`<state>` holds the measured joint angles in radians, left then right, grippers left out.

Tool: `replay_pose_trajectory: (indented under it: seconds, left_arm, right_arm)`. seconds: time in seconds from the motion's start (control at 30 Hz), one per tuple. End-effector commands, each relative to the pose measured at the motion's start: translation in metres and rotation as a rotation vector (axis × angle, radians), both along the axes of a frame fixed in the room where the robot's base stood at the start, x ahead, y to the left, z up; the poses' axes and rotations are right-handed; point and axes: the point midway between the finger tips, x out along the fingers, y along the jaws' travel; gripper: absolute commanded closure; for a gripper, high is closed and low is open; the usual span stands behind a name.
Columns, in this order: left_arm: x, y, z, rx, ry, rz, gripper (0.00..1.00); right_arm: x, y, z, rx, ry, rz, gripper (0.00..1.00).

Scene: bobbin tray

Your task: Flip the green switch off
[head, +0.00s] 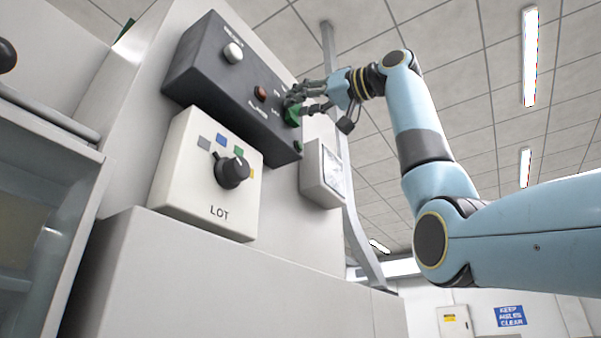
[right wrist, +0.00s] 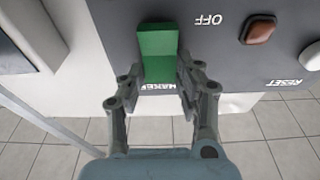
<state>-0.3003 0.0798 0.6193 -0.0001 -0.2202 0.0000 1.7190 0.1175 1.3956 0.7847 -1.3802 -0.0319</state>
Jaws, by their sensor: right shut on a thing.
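The green switch (right wrist: 157,50) is a tall green block on the dark grey control panel (right wrist: 215,68). In the head view the green switch (head: 291,116) shows partly behind my right gripper (head: 299,98). In the right wrist view my right gripper (right wrist: 157,92) has one finger on each side of the lower part of the switch and is shut on it. The word OFF stands upside down beside the switch's upper end in that view. The switch's exact tilt is hard to tell. My left gripper is in neither view.
The panel (head: 200,75) also bears a white button (head: 233,52) and a red-brown one (head: 261,93). A small green part (head: 298,146) sits near its lower end. Below is a cream LOT box (head: 180,170) with a black knob (head: 232,172). A white box (head: 322,175) stands right of the panel.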

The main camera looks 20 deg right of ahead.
Motion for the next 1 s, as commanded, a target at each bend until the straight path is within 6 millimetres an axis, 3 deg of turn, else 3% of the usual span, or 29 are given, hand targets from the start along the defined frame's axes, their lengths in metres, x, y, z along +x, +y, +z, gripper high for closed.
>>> replay_pose_trajectory:
  seconds: [0.03, 0.13, 0.5, 0.53, 0.7, 1.0]
  left_arm:
    - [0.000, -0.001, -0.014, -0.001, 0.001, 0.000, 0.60]
    - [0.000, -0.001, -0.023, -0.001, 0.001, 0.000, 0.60]
    - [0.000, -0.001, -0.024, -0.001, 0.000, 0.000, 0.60]
    - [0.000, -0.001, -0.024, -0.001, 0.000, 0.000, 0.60]
    - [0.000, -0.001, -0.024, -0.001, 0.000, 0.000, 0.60]
    - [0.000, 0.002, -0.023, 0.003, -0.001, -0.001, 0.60]
  right_arm:
    - [-0.001, -0.001, -0.009, 0.024, -0.032, -0.001, 0.99]
    - [-0.002, -0.001, -0.008, 0.066, -0.086, -0.001, 0.99]
    - [-0.002, -0.001, -0.004, 0.090, -0.116, 0.000, 0.99]
    - [-0.002, -0.001, -0.004, 0.090, -0.116, 0.000, 0.66]
    - [-0.002, -0.001, -0.004, 0.090, -0.116, 0.000, 0.44]
    - [-0.003, -0.003, -0.005, 0.090, -0.116, -0.001, 0.44]
